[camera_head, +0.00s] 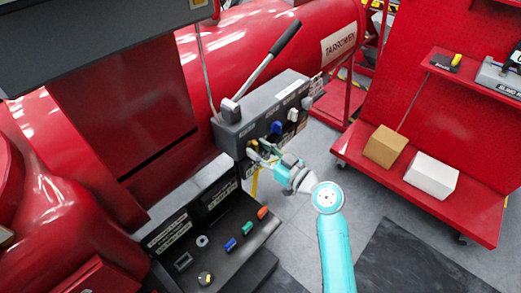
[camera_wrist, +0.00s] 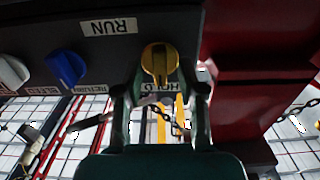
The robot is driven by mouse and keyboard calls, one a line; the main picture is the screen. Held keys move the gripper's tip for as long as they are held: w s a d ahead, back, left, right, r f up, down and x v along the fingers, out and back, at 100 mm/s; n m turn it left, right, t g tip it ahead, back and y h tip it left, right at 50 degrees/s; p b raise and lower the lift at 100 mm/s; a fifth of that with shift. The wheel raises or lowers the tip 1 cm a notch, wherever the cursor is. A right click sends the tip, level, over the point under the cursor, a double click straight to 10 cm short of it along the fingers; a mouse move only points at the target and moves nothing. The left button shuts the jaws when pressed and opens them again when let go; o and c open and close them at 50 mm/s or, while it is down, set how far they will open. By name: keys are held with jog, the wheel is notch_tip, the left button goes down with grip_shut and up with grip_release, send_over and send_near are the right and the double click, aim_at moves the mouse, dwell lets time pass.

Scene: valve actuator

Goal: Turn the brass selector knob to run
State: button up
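The brass selector knob (camera_wrist: 160,62) is on the dark panel face in the wrist view. The RUN label (camera_wrist: 108,27) is to its upper left and reads upside down. The HOLD label (camera_wrist: 160,88) is just below it, and the knob's grip bar points down that way. My gripper (camera_wrist: 160,84) is open, with one finger on each side of the knob's lower part; I cannot tell whether either touches it. In the head view my gripper (camera_head: 261,155) is at the front of the grey valve box (camera_head: 262,108), and it partly hides the brass knob (camera_head: 252,144).
A blue knob (camera_wrist: 66,67) and a grey-white knob (camera_wrist: 12,72) are left of the brass one in the wrist view. A long lever (camera_head: 270,62) rises from the box. A dark tray (camera_head: 215,262) with small parts is below. Red shelving (camera_head: 425,190) stands right.

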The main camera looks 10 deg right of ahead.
grip_shut()
jog(key=shift+m, duration=0.3)
jog(key=shift+w+d+f+m, duration=0.1)
jog(key=shift+f+m, duration=0.05)
jog(key=shift+m, duration=4)
jog(key=shift+d+f+m, duration=0.1)
jog(key=shift+m, duration=4.05)
grip_release()
